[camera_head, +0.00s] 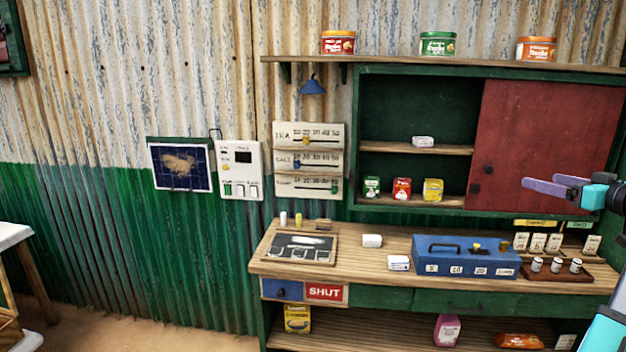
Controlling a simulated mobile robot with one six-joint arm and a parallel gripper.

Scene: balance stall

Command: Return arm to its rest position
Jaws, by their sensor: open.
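My gripper (562,190) is at the right edge of the view, in front of the red sliding door (530,140) of the green cabinet.
A wooden counter (350,268) below holds a blue cash box (466,258), a dark tray (300,249), white boxes and small bottles. The cabinet's open left half holds small packets. Tins stand on the top shelf (390,62). The floor at lower left is partly clear.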

